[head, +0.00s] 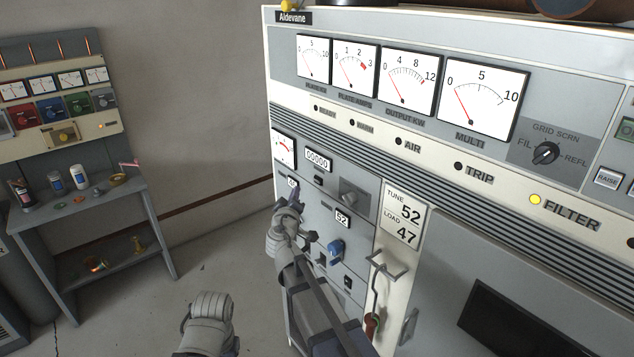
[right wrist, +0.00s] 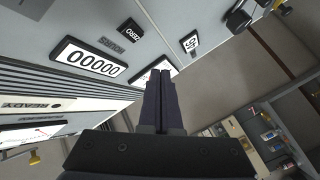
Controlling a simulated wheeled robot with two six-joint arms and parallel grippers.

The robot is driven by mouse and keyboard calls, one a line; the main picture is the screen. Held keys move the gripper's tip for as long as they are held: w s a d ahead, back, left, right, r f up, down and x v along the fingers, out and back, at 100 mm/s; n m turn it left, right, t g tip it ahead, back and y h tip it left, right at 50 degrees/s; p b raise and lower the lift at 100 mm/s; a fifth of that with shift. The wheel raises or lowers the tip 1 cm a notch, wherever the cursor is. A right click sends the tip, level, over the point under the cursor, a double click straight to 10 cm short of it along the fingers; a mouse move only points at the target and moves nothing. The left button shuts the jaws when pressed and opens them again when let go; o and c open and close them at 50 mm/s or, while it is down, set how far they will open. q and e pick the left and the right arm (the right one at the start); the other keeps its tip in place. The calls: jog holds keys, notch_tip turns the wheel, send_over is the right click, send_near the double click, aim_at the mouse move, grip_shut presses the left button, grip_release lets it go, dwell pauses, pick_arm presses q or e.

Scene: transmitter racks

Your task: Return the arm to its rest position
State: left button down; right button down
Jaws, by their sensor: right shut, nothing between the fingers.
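My right arm reaches up from the bottom middle of the head view to the front of the Aldevane cabinet (head: 400,20). Its gripper (head: 293,188) is close to the lower left panel, beside a small number window. In the right wrist view the two dark fingers (right wrist: 160,80) lie together, shut with nothing between them. I cannot tell whether the fingertips touch the panel. A grey part of my left arm (head: 208,315) shows at the bottom of the head view; its gripper does not show.
The panel has a blue knob (head: 336,248), a grey knob (head: 349,195) and a counter reading 00000 (right wrist: 90,60). A handle (head: 388,264) stands out near my right forearm. A bench (head: 85,207) with small items is at the left. Floor between bench and cabinet is clear.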

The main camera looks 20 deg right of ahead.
jog(key=s+a+f+m+g+b, duration=0.2)
jog(key=s+f+g+b, duration=0.15)
jog(key=s+f, duration=0.45)
jog(key=s+a+f+m+g+b, duration=0.2)
jog(key=s+f+g, duration=0.4)
jog(key=f, duration=0.4)
jog(key=s+a+f+n+g+y+b, duration=0.1)
jog(key=s+a+f+g+y, duration=0.2)
jog(key=s, duration=0.7)
jog(key=s+a+f+n+g+y+b, duration=0.1)
jog(key=s+a+f+g+y+b, duration=0.1)
jog(key=s+a+f, duration=0.6)
jog(key=shift+s+a+f+n+g+y+b, duration=0.2)
jog(key=shift+s+n+g+y+b, duration=0.15)
jog(key=shift+s+g, duration=0.7)
jog(key=shift+s, duration=0.2)
